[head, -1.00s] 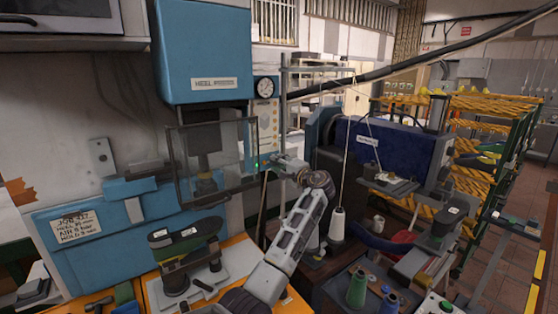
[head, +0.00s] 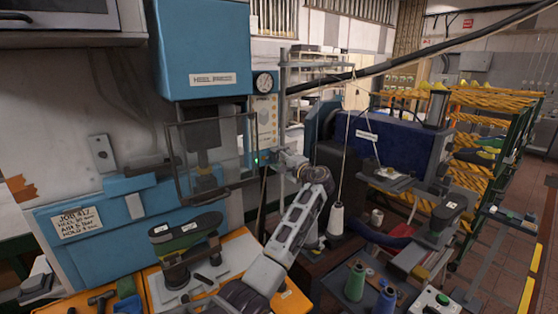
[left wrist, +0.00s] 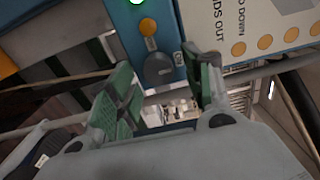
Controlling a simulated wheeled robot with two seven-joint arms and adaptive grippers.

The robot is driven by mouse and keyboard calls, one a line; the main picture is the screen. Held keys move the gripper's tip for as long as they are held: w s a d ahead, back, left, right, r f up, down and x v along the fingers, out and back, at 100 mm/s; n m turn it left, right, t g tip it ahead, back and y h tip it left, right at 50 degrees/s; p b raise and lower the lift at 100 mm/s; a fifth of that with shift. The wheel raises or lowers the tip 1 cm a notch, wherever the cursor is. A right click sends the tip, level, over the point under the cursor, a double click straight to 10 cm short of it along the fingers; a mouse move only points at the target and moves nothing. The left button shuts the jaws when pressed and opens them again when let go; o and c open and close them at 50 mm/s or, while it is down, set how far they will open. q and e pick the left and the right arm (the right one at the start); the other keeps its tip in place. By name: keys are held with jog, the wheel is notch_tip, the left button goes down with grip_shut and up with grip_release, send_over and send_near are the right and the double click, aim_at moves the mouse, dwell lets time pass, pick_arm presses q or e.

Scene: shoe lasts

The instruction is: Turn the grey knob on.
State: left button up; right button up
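The grey knob (left wrist: 158,69) is a dark round knob on the blue front panel (left wrist: 127,24), below an orange button (left wrist: 148,27) and a lit green lamp (left wrist: 137,2). In the left wrist view my left gripper (left wrist: 163,68) is open, its green-padded fingers spread to either side of the knob. I see no clear contact with it. The head view shows this gripper (head: 284,158) by the lower right of the blue heel press (head: 202,45); the knob is not clearly visible there. My right gripper is not in view.
The press's clear guard (head: 185,160) stands left of my left gripper. A grey post (head: 284,85) and a black cable (head: 400,64) are close by. A white thread cone (head: 336,219) stands right of my left arm. The orange bench below holds a shoe last (head: 187,232).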

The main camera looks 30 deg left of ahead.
pick_arm(q)
jog(key=shift+s+d, duration=0.1)
jog(key=shift+s+d, duration=0.15)
jog(key=shift+d, duration=0.3)
jog(key=v, duration=1)
jog(key=shift+s+d, duration=0.15)
jog(key=shift+d, duration=0.25)
